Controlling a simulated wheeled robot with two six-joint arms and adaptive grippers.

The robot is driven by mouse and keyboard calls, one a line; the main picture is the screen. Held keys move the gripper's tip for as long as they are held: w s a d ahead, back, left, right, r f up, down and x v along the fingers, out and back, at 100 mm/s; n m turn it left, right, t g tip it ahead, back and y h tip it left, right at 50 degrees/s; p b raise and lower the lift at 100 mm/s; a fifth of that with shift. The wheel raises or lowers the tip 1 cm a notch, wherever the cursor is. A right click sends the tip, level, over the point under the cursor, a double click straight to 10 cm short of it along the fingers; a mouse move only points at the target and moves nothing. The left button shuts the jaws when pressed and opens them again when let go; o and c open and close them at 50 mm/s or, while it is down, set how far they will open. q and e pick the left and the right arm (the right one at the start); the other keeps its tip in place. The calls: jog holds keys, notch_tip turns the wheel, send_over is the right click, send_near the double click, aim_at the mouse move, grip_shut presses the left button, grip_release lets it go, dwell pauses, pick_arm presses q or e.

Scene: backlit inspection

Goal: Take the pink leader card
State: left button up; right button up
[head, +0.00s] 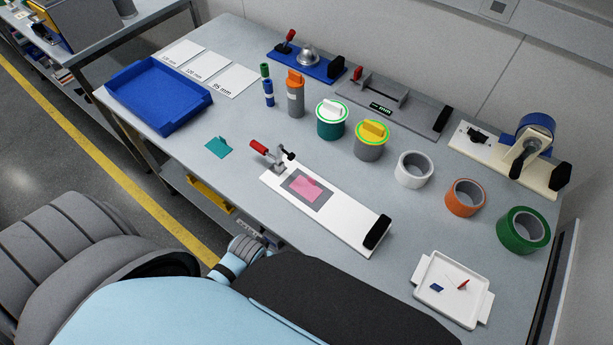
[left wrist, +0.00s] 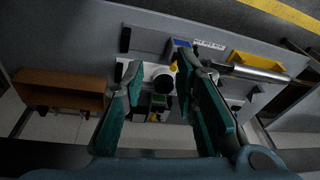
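The pink leader card (head: 305,188) lies flat on a grey rectangle on the white clamp board (head: 345,228), in the middle of the table. A red-handled toggle clamp (head: 270,154) stands at the board's far left end, beside the card. In the left wrist view my left gripper (left wrist: 160,64) is open, with its teal fingers spread and nothing held between them. It does not show in the head view, so I cannot tell its distance from the card. My right gripper is in neither view.
A teal card (head: 218,147) lies left of the board. A blue tray (head: 160,97) is at the back left. A white tray (head: 450,290) sits front right. A brown box (left wrist: 62,90) shows in the wrist view.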

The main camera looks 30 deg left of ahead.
pick_arm(q)
jog(key=w+r+n+p, duration=0.1)
jog(key=w+r, duration=0.2)
jog(key=r, duration=0.3)
jog(key=w+r+n+p, duration=0.1)
jog(key=w+r+n, duration=0.1)
jog(key=r, duration=0.4)
jog(key=w+d+r+n, duration=0.1)
jog(key=w+r, duration=0.3)
jog(key=r, duration=0.2)
jog(key=shift+r+p, duration=0.25)
jog(key=shift+p, duration=0.15)
jog(key=w+r+n, duration=0.2)
jog(key=w+n, duration=0.2)
jog(key=w, duration=0.2)
notch_tip(320, 180, up, 5)
jog(key=n+g+b, duration=0.2)
jog(key=n, duration=0.3)
send_over(312, 179)
jog(key=d, duration=0.1)
jog(key=f, duration=0.4)
jog(key=f+b, duration=0.1)
jog(key=f, duration=0.3)
jog(key=f+b, duration=0.1)
jog(key=f, duration=0.2)
jog(key=shift+a+f, duration=0.4)
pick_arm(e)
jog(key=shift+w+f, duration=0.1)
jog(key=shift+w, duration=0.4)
